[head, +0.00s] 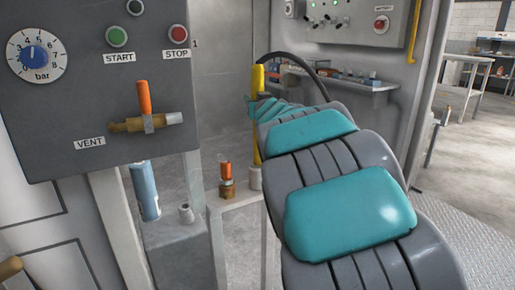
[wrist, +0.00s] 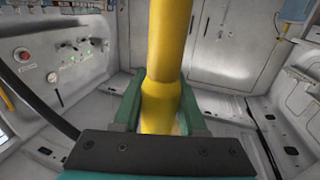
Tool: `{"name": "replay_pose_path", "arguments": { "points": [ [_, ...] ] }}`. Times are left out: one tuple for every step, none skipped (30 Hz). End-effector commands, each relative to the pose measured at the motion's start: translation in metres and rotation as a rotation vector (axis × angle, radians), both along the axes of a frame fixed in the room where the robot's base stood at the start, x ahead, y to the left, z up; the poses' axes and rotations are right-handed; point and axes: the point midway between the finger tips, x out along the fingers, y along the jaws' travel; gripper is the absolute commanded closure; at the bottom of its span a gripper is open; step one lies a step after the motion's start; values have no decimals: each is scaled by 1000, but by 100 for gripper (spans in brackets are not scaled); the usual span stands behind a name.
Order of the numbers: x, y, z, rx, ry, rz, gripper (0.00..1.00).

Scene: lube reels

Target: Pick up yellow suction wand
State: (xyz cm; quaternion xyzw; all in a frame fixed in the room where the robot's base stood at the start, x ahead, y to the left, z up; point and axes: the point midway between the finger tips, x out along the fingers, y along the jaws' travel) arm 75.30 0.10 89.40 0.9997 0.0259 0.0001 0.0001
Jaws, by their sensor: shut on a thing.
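The yellow suction wand (head: 257,80) stands about upright in the middle of the head view, with a dark hose curving from its top to the right. My gripper (head: 262,105) is at its upper part, and my grey and teal arm hides some of the wand below. In the wrist view the wand (wrist: 160,105) runs between the two green fingers of my gripper (wrist: 160,118), which are shut on it. In the head view the wand's lower end is near a small pale holder (head: 255,177); I cannot tell whether it sits in it.
A grey control panel (head: 88,100) with a gauge, START and STOP buttons and an orange-handled VENT valve (head: 146,115) stands at left. A blue cylinder (head: 144,190) is below it. A small orange-topped fitting (head: 226,180) stands left of the wand. A shelf (head: 350,84) is behind.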

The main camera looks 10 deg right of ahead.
Motion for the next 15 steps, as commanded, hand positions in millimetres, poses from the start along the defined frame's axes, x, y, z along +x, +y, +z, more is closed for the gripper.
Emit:
{"name": "replay_pose_path", "arguments": {
  "points": [
    [0, 0, 0, 0, 0, 0, 78],
    [0, 0, 0, 0, 0, 0, 81],
    [0, 0, 0, 0, 0, 0, 86],
    [0, 0, 0, 0, 0, 0, 89],
    [0, 0, 0, 0, 0, 0, 93],
    [0, 0, 0, 0, 0, 0, 97],
    [0, 0, 0, 0, 0, 0, 100],
    [0, 0, 0, 0, 0, 0, 100],
    [0, 0, 0, 0, 0, 0, 100],
    [0, 0, 0, 0, 0, 0, 100],
    [0, 0, 0, 0, 0, 0, 100],
    [0, 0, 0, 0, 0, 0, 100],
    [0, 0, 0, 0, 0, 0, 100],
    [0, 0, 0, 0, 0, 0, 100],
    [0, 0, 0, 0, 0, 0, 100]
  ]
}}
